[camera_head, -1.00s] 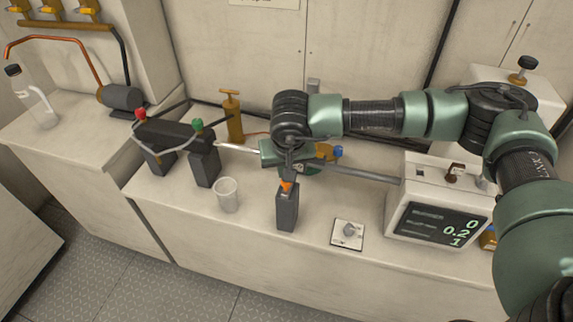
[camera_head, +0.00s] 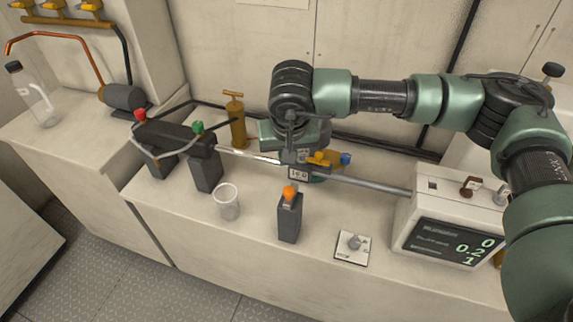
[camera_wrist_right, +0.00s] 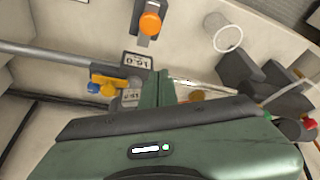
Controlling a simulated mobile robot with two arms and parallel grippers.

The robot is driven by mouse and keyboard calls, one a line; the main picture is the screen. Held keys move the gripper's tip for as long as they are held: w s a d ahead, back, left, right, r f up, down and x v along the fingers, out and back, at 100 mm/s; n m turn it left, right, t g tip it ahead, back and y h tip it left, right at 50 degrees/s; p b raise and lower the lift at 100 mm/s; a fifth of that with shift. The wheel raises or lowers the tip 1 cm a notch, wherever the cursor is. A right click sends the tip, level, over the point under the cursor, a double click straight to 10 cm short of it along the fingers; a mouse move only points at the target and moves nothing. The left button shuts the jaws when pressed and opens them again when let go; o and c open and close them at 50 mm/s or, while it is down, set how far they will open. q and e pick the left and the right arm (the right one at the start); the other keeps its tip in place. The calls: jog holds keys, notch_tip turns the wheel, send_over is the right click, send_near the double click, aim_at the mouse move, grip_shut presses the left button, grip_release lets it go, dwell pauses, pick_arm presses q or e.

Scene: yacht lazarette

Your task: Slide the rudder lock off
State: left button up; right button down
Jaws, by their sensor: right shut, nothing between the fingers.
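A metal rod (camera_head: 375,185) runs right from a dark cylinder (camera_head: 172,134) with red and green caps. On the rod sits a labelled fitting (camera_head: 299,172) with a yellow part (camera_head: 321,159) and a blue knob (camera_head: 345,159); it also shows in the wrist view (camera_wrist_right: 136,61). I cannot tell for sure which part is the rudder lock. A dark block (camera_head: 289,218) with an orange knob (camera_head: 290,195) stands upright on the bench, in front of the rod. My right gripper (camera_wrist_right: 160,75) is shut and empty beside the fitting; its fingers are mostly hidden in the head view. My left gripper is out of view.
A clear cup (camera_head: 226,203) stands left of the dark block. A small white plate with a knob (camera_head: 352,246) lies to its right. A display box (camera_head: 447,222) stands further right. A brass pump (camera_head: 236,125) stands behind the rod. The bench front is clear between these.

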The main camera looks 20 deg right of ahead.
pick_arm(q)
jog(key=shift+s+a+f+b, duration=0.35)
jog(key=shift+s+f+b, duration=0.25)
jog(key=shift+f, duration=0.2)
pick_arm(e)
jog(key=v, duration=0.6)
jog(key=shift+s+r, duration=0.2)
jog(key=shift+r, duration=0.15)
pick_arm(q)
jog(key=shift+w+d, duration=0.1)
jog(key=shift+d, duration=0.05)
pick_arm(e)
jog(key=shift+a, duration=0.1)
jog(key=shift+f, duration=0.1)
